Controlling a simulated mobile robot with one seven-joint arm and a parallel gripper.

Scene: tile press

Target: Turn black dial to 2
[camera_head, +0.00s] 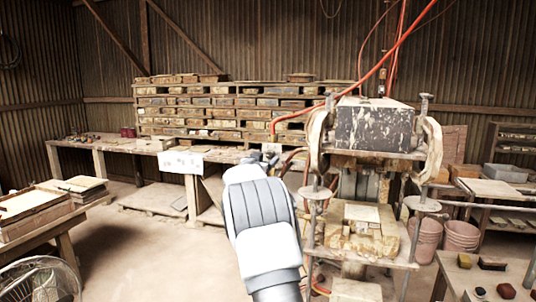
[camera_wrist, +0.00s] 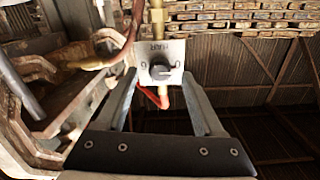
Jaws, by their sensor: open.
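The black dial (camera_wrist: 159,71) is a round knob on a small white plate (camera_wrist: 176,50) in the wrist view, near the top centre. The plate has small dark lettering that appears upside down. I cannot read which number the dial points to. My gripper (camera_wrist: 160,78) is open, with one grey finger on each side of the dial in the picture. I see no contact, and I cannot tell the depth between fingertips and dial. In the head view my gripper (camera_head: 267,154) reaches towards the left side of the press (camera_head: 374,125); the dial cannot be made out there.
A brass pipe (camera_wrist: 157,18) and a red hose (camera_wrist: 126,45) run close to the plate. The press frame (camera_wrist: 35,110) stands close on the left in the wrist view. A workbench (camera_head: 120,144) and stacked shelves (camera_head: 225,105) are behind. Open floor lies to the left.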

